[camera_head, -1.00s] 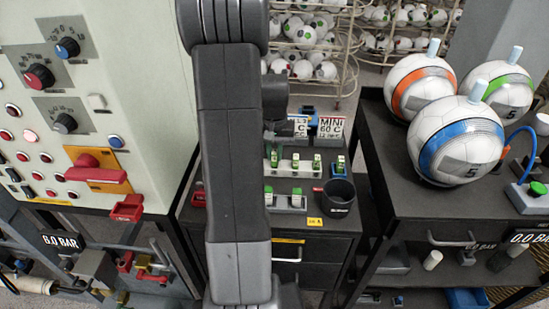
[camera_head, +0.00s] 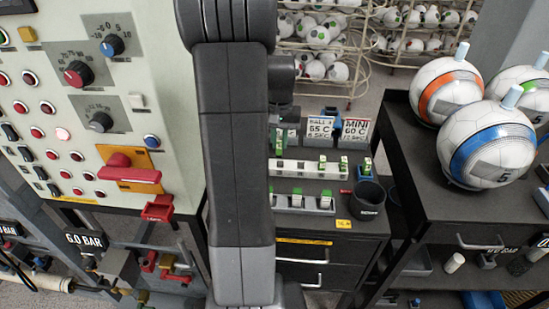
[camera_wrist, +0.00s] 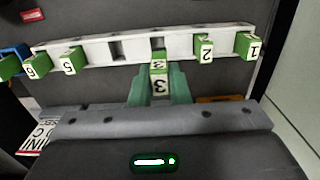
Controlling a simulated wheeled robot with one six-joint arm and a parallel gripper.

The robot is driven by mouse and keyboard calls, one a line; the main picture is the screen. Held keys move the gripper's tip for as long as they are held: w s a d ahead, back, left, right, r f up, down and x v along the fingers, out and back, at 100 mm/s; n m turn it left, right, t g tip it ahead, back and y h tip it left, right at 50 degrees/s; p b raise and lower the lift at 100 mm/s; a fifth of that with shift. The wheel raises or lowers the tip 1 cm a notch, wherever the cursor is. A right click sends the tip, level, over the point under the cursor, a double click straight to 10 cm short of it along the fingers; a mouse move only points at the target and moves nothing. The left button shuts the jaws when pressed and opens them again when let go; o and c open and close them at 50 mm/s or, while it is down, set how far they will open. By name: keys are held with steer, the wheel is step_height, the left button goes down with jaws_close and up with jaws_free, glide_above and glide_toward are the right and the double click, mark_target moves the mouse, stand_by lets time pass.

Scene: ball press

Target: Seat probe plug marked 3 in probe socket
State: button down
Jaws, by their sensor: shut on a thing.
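My gripper (camera_wrist: 160,96) is shut on a green plug (camera_wrist: 159,87) with white faces marked 3, in the wrist view. The plug overlaps the white rack (camera_wrist: 90,50) in that view; I cannot tell whether it is clear of it. Plugs 6 and 5 stand in the rack on the left and plugs 2 and 1 on the right, with an empty slot between. The rack also shows in the head view (camera_head: 294,168), on the dark cabinet. My arm hides most of the gripper in the head view. I cannot make out the probe socket.
A second grey rack with green plugs (camera_head: 297,202) stands in front of the white one. A black cup (camera_head: 369,197) is to its right. A control panel (camera_head: 75,120) stands at left. Balls (camera_head: 478,140) sit on a dark cart (camera_head: 420,170) at right.

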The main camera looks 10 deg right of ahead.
mark_target(280, 156)
steer(key=shift+s+d+f, duration=0.1)
steer(key=shift+d+f, duration=0.15)
steer(key=shift+f, duration=0.55)
steer(key=shift+a+f+p, duration=0.1)
steer(key=shift+f+p, duration=0.2)
steer(key=shift+f, duration=1.95)
steer(key=shift+f, duration=0.2)
steer(key=c, duration=1.4)
jaws_free()
steer(key=shift+o, duration=0.2)
step_height(280, 156, up, 12)
steer(key=shift+r+b, duration=0.2)
steer(key=shift+b, duration=0.25)
steer(key=shift+f, duration=0.1)
